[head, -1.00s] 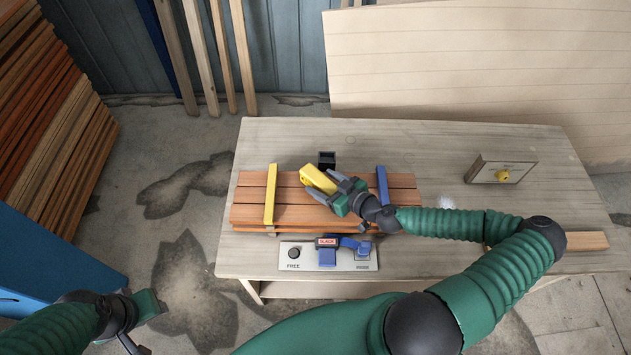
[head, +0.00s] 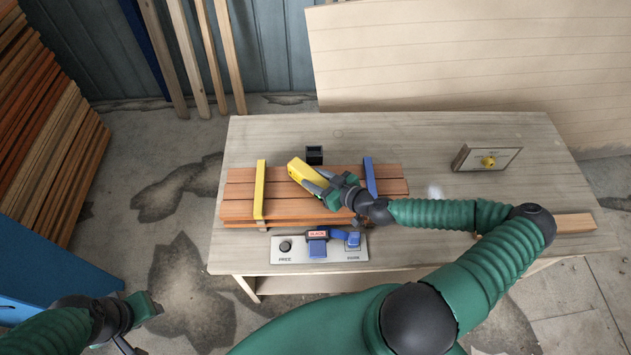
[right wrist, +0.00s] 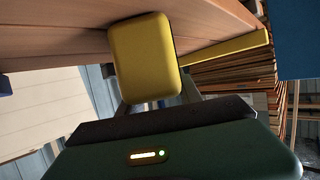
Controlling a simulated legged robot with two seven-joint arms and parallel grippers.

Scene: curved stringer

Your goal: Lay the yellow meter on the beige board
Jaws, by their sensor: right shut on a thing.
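My right gripper (head: 318,183) is shut on the yellow meter (head: 301,170) and holds it over the reddish-brown planks on the table. In the right wrist view the yellow meter (right wrist: 145,58) shows as a rounded block in front of the fingers, which are mostly hidden. A large beige board (head: 440,60) with faint lines stands upright behind the table, apart from the meter. My left gripper (head: 147,306) is low at the left, away from the table; its fingers do not show clearly.
The planks (head: 280,207) lie under a yellow strip (head: 260,190) and a blue strip (head: 370,177). A small black holder (head: 314,155) stands behind them, and a switch panel (head: 345,252) in front. A box with a yellow knob (head: 487,160) stands at the right. The table (head: 420,135) has bare room.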

